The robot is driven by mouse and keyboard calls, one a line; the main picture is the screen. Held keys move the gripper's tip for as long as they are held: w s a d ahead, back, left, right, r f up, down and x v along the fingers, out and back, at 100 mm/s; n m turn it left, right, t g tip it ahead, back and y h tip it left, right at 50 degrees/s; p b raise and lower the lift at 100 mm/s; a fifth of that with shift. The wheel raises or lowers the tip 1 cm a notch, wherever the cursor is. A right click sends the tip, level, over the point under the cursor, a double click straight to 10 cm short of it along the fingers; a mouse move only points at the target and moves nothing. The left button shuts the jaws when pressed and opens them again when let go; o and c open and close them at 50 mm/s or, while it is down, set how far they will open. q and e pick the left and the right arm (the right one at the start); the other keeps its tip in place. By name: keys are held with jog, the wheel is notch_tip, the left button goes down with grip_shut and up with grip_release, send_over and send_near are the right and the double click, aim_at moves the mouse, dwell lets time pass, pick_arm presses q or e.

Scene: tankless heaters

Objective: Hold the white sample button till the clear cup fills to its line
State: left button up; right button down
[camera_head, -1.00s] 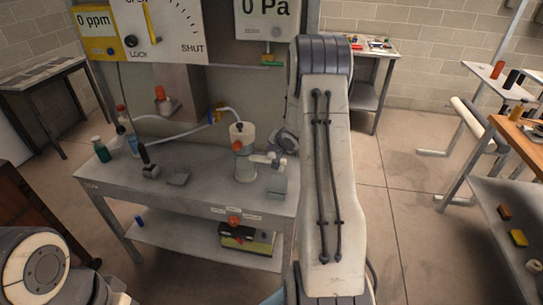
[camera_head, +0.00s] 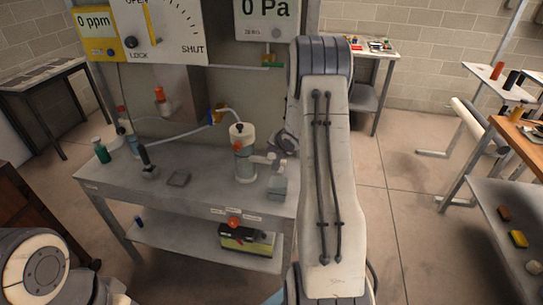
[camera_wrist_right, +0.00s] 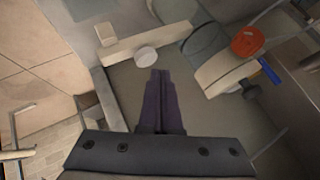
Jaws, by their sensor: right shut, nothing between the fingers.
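The white sample button appears to be the round white disc (camera_wrist_right: 146,56) in the right wrist view, beside a pale bar. My right gripper (camera_wrist_right: 161,73) has its two dark fingers together and empty, with the tips just below the disc in the picture; I cannot tell whether they touch it. In the head view my right arm hides most of this gripper. My left gripper is out of view.
The grey bench (camera_head: 210,202) carries a black-handled tool (camera_head: 147,162), a small dark pad (camera_head: 178,179) and a grey block (camera_head: 278,188). A gauge panel (camera_head: 175,30) stands behind. A yellow-green case (camera_head: 246,240) lies on the lower shelf. Open floor lies right of my arm.

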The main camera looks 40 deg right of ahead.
aim_at(272, 158)
jog(key=shift+f, duration=0.15)
dwell(0.6)
jog(key=shift+f, duration=0.25)
jog(key=shift+f, duration=0.6)
dwell(1.7)
jog(key=shift+r, duration=0.1)
dwell(1.4)
jog(key=shift+r+p, duration=0.9)
jog(key=shift+p, duration=0.05)
jog(key=shift+r, duration=0.1)
notch_tip(272, 158, up, 5)
jog(key=p, duration=0.6)
dwell(1.3)
